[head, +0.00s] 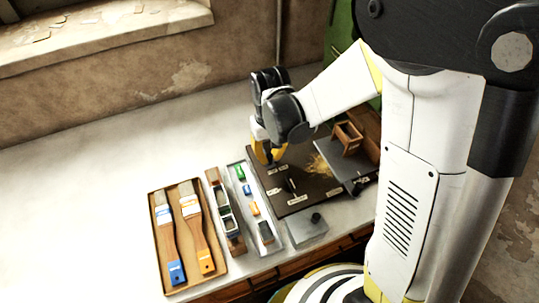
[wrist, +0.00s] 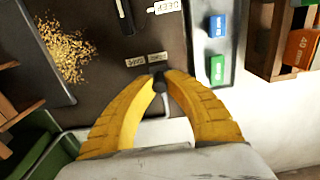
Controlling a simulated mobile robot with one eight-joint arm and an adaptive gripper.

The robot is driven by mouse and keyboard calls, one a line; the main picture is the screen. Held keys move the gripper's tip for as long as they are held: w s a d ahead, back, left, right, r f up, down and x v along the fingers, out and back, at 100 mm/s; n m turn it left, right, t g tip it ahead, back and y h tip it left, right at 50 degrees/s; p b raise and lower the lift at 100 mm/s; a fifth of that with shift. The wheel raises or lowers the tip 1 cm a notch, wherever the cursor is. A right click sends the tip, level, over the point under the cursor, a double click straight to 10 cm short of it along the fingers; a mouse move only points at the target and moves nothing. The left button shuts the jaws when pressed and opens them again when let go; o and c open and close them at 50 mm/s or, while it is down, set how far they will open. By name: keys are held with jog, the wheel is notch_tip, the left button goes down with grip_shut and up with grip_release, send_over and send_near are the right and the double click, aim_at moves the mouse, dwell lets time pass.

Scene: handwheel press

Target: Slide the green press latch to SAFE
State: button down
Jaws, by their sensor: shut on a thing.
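My gripper (wrist: 160,82) has its yellow fingers closed around a small dark knob (wrist: 158,79) at the edge of the dark press board (wrist: 105,85). Two small labels (wrist: 146,59) lie just beyond the fingertips; one seems to read SAFE, but the lettering is too small to be sure. A thin pale rod shows between the fingers. I see no green on the gripped knob, so I cannot confirm its colour. In the head view my gripper (head: 268,152) reaches down at the board's back left corner, and the knob is hidden there.
A grey tray (head: 235,168) with small green, blue and orange blocks lies beside the board. A wooden rack (head: 214,175) and a box with two brushes (head: 155,205) stand farther left. A grey plate (head: 347,180) with a wooden frame is at right. The left tabletop is clear.

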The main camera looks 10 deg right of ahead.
jog(key=shift+d, duration=0.1)
jog(key=shift+w+d, duration=0.15)
jog(key=shift+d, duration=0.55)
jog(key=shift+w+d, duration=0.1)
jog(key=shift+d, duration=0.55)
jog(key=c, duration=0.7)
grip_release()
notch_tip(320, 180, up, 8)
jog(key=p, duration=0.5)
jog(key=shift+p, duration=0.4)
